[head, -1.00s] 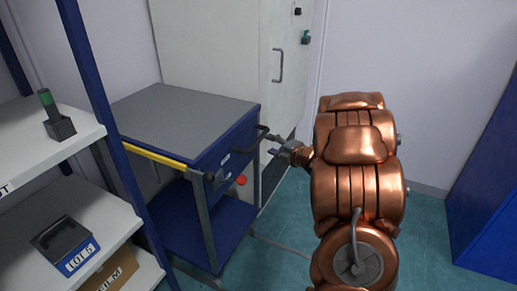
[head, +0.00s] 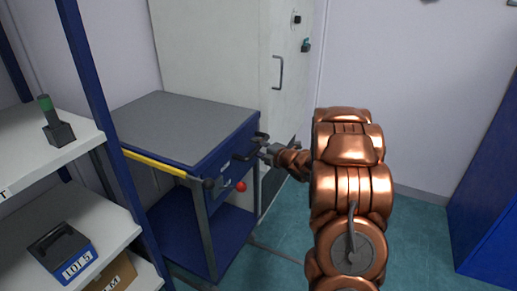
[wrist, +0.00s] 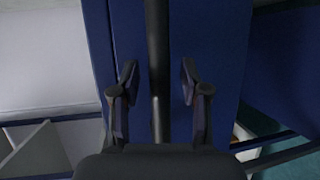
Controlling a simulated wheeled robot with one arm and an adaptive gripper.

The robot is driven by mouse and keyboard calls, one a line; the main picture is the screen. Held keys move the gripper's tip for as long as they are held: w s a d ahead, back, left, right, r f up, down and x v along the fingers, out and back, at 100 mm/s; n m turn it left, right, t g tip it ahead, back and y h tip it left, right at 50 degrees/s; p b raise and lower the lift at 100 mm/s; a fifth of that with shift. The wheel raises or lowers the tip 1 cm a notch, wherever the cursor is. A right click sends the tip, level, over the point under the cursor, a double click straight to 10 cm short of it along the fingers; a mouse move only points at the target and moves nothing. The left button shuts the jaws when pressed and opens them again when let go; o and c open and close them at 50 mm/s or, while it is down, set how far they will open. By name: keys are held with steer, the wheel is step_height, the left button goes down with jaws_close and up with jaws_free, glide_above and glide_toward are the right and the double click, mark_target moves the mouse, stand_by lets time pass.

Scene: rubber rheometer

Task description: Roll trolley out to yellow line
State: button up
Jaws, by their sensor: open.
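The trolley (head: 180,120) is blue with a grey top, a yellow bar along its front left edge and a lower blue shelf (head: 215,240). A black handle (head: 246,158) sticks out from its right end. My gripper (head: 264,152) is at this handle. In the wrist view the black handle bar (wrist: 158,60) runs upright between the two fingers of my gripper (wrist: 157,80), with a gap on both sides. The fingers are open. The blue end panel of the trolley (wrist: 215,50) is behind the bar. No yellow line shows on the visible floor.
A shelf rack (head: 85,70) with a blue post stands close on the left, holding a green-topped tool (head: 55,125) and a LOT 5 box (head: 65,250). A pale cabinet (head: 220,60) stands behind the trolley. A blue unit (head: 490,200) is at right. Green floor (head: 420,235) is clear between.

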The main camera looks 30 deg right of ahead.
jaws_close()
stand_by(0.3)
stand_by(0.4)
